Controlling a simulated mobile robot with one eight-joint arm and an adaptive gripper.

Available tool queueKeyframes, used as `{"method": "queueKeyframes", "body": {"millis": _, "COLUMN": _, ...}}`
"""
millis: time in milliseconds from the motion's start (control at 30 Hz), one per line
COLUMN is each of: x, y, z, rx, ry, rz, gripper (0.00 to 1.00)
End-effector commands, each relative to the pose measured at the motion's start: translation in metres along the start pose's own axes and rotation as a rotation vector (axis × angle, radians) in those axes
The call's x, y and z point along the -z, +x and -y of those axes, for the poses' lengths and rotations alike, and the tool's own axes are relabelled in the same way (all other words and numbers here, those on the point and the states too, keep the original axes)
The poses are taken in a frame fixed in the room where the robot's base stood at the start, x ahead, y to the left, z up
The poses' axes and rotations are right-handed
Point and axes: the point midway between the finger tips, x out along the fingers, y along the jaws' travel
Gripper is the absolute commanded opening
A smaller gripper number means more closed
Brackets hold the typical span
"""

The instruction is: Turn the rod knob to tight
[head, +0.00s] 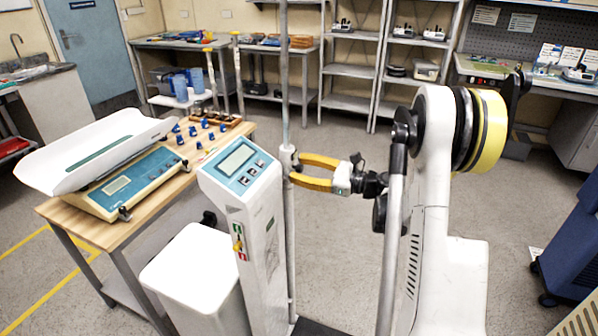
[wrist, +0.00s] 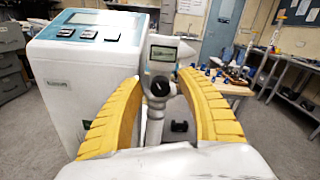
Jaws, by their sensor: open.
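The upright metal rod (head: 285,75) stands beside a white column unit with a display (head: 239,160). A pale clamp (head: 288,158) sits on the rod. In the wrist view, the black round knob (wrist: 160,86) faces me on the rod (wrist: 155,128), with a dark pointer-like mark on it. My gripper (head: 296,169) is open, its two yellow fingers reaching to the rod at clamp height. In the wrist view, my gripper (wrist: 157,80) has one finger on each side of the knob, with visible gaps. I cannot tell whether either finger touches it.
The column unit (wrist: 75,85) is close to my left finger in the wrist view. A wooden table (head: 75,212) with a baby scale (head: 125,180) and small blue parts stands left. Shelves (head: 350,75) line the back. A blue cabinet (head: 572,245) stands right.

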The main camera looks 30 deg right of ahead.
Motion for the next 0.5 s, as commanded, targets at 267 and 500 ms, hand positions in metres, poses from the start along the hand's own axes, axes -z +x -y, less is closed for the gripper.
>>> {"method": "queueKeyframes", "body": {"millis": 267, "x": -0.0005, "y": 0.0016, "z": 0.0002, "rx": 0.0, "ry": 0.0, "rz": 0.0, "gripper": 0.45}}
{"method": "queueKeyframes", "body": {"millis": 500, "x": -0.0004, "y": 0.0014, "z": 0.0002, "rx": 0.0, "ry": 0.001, "rz": 0.0, "gripper": 0.0}}
